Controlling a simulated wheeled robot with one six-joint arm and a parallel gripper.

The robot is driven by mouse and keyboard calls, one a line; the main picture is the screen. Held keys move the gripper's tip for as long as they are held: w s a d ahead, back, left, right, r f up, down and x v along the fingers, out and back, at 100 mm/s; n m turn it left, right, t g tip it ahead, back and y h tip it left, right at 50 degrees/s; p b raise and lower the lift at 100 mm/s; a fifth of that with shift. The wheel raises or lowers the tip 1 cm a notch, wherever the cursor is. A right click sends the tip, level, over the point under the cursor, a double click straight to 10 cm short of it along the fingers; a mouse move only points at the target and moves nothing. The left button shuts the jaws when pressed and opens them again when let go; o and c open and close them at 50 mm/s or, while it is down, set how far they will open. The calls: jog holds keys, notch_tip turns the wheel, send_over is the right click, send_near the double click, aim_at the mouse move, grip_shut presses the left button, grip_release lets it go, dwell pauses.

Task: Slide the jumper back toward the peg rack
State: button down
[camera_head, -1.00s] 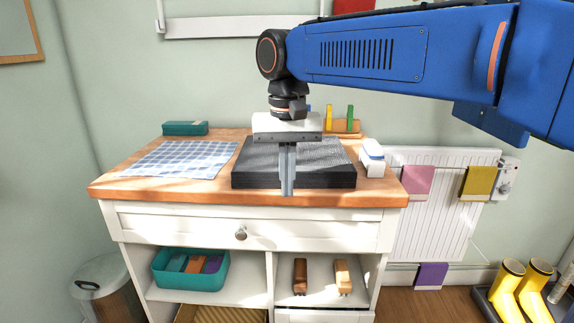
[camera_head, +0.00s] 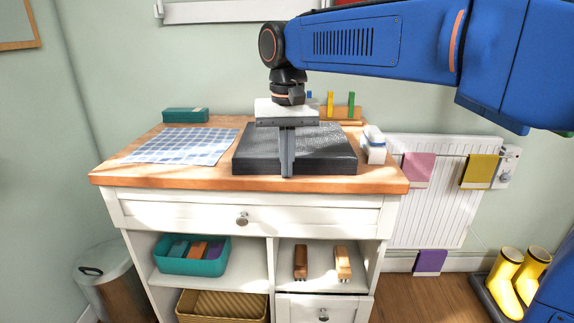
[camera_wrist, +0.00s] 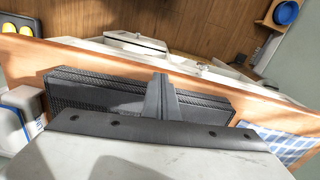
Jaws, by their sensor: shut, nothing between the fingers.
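The jumper (camera_head: 258,155) is a dark grey folded slab lying flat on the wooden top of a white cabinet, close to its front edge. It also shows in the wrist view (camera_wrist: 95,92). The peg rack (camera_head: 345,122) is a small wooden piece with upright coloured pegs behind the jumper, partly hidden by my gripper. My gripper (camera_head: 287,172) is shut and empty, pointing down at the jumper's front side, near its middle. In the wrist view its fingers (camera_wrist: 162,85) overlap the jumper's far edge; I cannot tell whether they touch it.
A checked cloth (camera_head: 185,146) lies left of the jumper, with a teal box (camera_head: 186,115) behind it. A white object (camera_head: 375,147) stands close at its right. Below are a drawer and open shelves. A radiator (camera_head: 435,190) hangs at the right.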

jog(key=w, duration=0.8)
jog(key=shift+w+a, duration=0.35)
jog(key=shift+w, duration=0.05)
jog(key=shift+s, duration=0.1)
